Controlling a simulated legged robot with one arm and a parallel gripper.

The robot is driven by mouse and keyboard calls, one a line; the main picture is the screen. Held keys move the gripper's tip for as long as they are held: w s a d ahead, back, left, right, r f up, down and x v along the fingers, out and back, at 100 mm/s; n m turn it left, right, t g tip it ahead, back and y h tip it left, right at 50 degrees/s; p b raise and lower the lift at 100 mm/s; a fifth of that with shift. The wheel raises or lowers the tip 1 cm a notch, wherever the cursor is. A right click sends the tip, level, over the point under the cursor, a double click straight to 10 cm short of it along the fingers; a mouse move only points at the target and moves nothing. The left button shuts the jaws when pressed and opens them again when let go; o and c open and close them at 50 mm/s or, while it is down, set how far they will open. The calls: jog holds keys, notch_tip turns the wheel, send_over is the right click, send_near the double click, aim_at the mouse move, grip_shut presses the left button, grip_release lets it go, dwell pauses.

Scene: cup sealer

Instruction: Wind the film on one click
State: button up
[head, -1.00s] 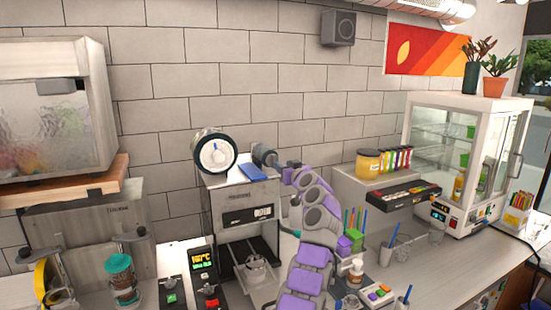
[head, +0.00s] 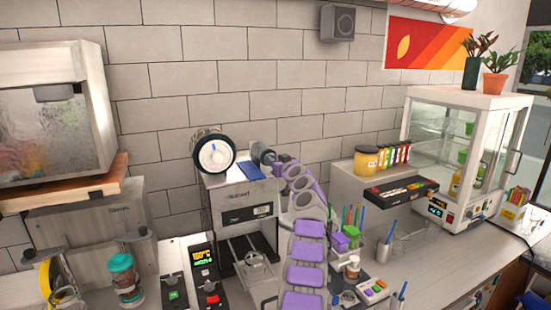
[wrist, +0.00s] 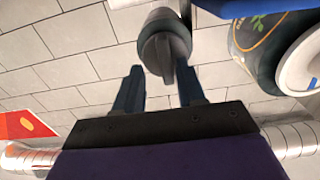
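The cup sealer (head: 242,208) stands against the tiled wall with a film roll (head: 215,156) on its top left. A dark cylindrical winding knob (head: 262,153) sits at its top right. In the wrist view the knob (wrist: 165,48) shows a raised grip bar and lies just beyond the fingertips, roughly between them. My gripper (wrist: 160,84) is open, with its two dark fingers apart and nothing held. In the head view my gripper (head: 277,160) is small and close to the knob, and its fingers are hard to make out. The film roll (wrist: 285,50) also shows at the right of the wrist view.
A blue flat piece (head: 251,171) lies on the sealer's top between roll and knob. A control panel (head: 206,281) stands to its left. A shelf unit with jars (head: 367,160) and a glass cabinet (head: 462,150) stand to the right.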

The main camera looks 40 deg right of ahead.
jog(key=shift+w+a+r, duration=0.15)
jog(key=shift+w+a, duration=0.05)
jog(key=shift+a, duration=0.3)
jog(key=shift+s+d, duration=0.1)
jog(key=shift+d, duration=0.15)
jog(key=c, duration=0.6)
grip_shut()
